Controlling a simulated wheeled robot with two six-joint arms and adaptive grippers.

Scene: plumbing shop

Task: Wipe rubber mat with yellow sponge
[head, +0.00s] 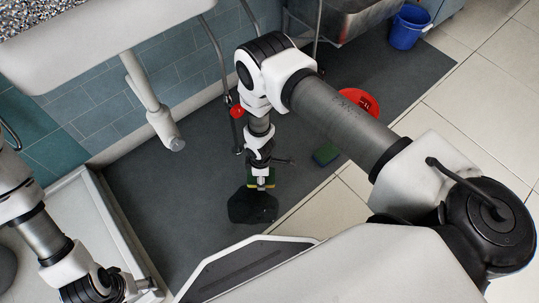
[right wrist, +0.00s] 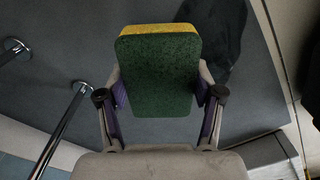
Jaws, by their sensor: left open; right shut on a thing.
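The yellow sponge (right wrist: 160,70) has a dark green face toward the right wrist camera and a yellow edge at its top. My right gripper (right wrist: 162,98) is shut on it, one finger on each side. In the head view the sponge (head: 263,182) shows small below my right gripper (head: 262,170). It is over the dark grey rubber mat (head: 190,195), beside a black irregular patch (head: 252,207); whether it touches the mat I cannot tell. The patch also shows in the right wrist view (right wrist: 218,45). My left gripper (head: 130,288) is open at the lower left, partly cut off.
A green and blue block (head: 326,155) lies near the mat's right edge, near a red round thing (head: 358,101) partly behind my right arm. A blue bucket (head: 408,27) stands at the back right. A white basin (head: 110,35) and metal pipes are above the mat's far side.

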